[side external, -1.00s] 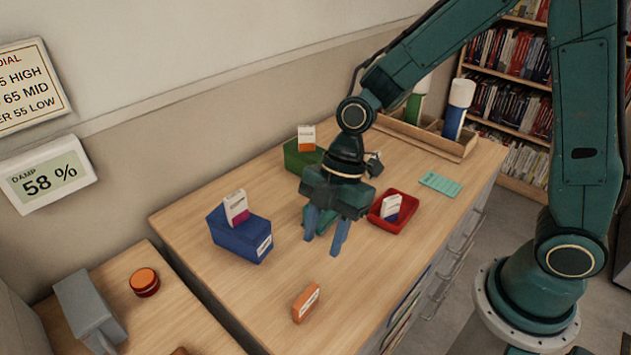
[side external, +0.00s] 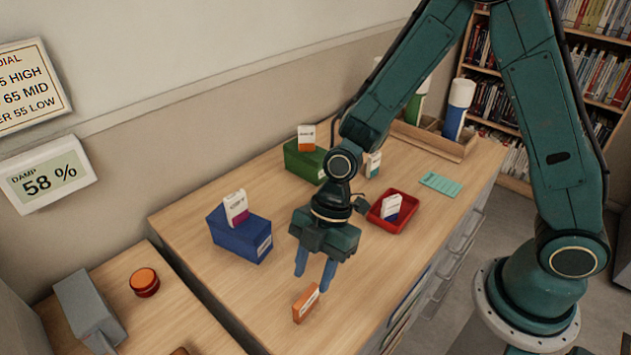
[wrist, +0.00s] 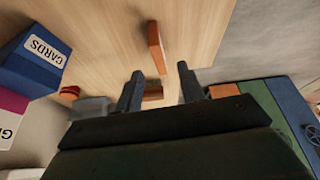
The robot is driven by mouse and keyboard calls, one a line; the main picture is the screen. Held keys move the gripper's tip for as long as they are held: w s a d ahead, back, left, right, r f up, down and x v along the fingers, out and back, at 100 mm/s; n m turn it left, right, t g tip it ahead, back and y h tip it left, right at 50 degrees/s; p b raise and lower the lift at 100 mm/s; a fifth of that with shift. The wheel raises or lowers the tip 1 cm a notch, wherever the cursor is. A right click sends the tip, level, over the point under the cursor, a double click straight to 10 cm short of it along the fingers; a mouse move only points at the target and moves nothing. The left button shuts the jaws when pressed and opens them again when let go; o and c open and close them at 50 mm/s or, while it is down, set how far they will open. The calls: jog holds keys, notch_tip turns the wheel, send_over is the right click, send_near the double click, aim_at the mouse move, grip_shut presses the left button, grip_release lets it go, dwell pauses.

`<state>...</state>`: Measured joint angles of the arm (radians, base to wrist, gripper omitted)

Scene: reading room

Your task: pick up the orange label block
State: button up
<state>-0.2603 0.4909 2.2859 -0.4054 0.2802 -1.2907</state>
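The orange label block (side external: 306,303) stands on the wooden table near its front edge, with a white label on one face. In the wrist view the block (wrist: 156,47) shows beyond the fingertips, roughly between their lines. My gripper (side external: 315,275) is open and empty, fingers pointing down. In the side view its fingertips are just above and behind the block, apart from it. In the wrist view both fingers of my gripper (wrist: 157,78) are spread with nothing between them at the tips.
A blue box (side external: 240,235) with a white and magenta packet stands left of my gripper. A green box (side external: 303,162), a red tray (side external: 393,222) and a teal card (side external: 440,184) lie farther back. A lower surface at left holds an orange round tin (side external: 144,282).

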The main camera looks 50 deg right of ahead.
aim_at(307, 294)
jog(key=shift+a+f, duration=0.25)
jog(key=shift+f, duration=0.4)
jog(key=shift+f, duration=0.1)
jog(key=shift+x, duration=2.5)
grip_shut()
